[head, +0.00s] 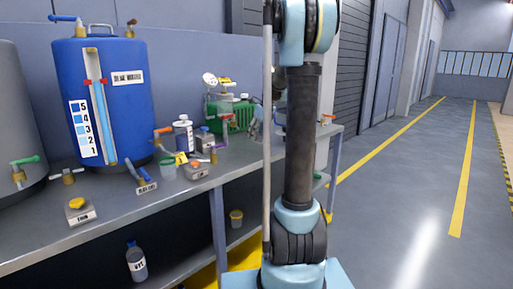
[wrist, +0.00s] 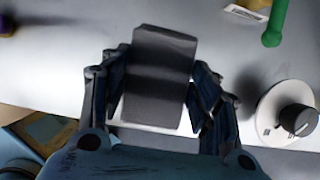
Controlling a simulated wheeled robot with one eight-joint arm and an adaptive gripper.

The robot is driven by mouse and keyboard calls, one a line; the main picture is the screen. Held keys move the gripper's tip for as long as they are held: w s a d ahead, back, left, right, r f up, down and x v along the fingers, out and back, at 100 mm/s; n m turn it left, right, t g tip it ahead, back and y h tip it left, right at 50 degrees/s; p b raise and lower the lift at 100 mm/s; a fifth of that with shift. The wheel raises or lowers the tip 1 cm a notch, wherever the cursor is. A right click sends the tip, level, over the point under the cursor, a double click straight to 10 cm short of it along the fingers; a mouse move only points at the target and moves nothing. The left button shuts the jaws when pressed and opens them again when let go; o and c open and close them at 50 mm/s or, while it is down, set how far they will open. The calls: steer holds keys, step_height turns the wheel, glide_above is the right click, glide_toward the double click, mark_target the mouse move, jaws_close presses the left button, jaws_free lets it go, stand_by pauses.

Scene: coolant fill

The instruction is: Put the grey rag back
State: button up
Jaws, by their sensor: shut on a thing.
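The grey rag (wrist: 158,78) shows in the wrist view as a dark grey, folded, roughly rectangular piece. My gripper (wrist: 152,92) is shut on it, with one finger on each side. The rag is over the light grey bench top (wrist: 60,65); I cannot tell whether it touches the surface. In the head view my own arm stands in front of that part of the bench, and I cannot make out the gripper or the rag clearly.
In the wrist view a white disc with a black knob (wrist: 297,120) is close on the right and a green handle (wrist: 276,22) is at upper right. In the head view a blue tank (head: 125,60), a grey tank (head: 15,110) and several small valves crowd the bench (head: 120,215). Floor at right is clear.

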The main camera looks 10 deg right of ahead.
mark_target(258, 151)
steer(key=shift+s+f, duration=0.1)
steer(key=shift+f, duration=2.75)
steer(key=o, duration=1.1)
